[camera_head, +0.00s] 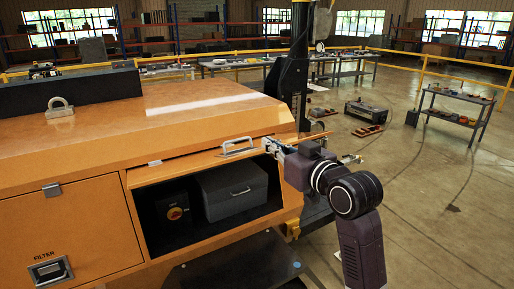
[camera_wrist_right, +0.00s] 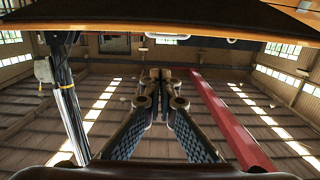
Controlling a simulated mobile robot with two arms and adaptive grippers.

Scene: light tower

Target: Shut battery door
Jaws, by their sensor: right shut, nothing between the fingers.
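The orange battery door (camera_head: 205,154) of the light tower is open, swung up above its compartment, its silver handle (camera_head: 238,147) on the outer face. The open compartment holds a dark grey box (camera_head: 232,192) and a black unit with a red and yellow switch (camera_head: 174,213). My right gripper (camera_head: 268,144) is at the right end of the door, near the handle; I cannot tell whether it touches the door. In the wrist view its fingers (camera_wrist_right: 162,77) are shut and empty, with a dark panel edge (camera_wrist_right: 150,22) above them. My left gripper is out of view.
A shut FILTER door (camera_head: 60,225) is left of the compartment. The black mast (camera_head: 297,70) stands behind my right gripper. Work tables (camera_head: 235,64) and a shelf cart (camera_head: 458,96) are farther back. Open floor lies to the right.

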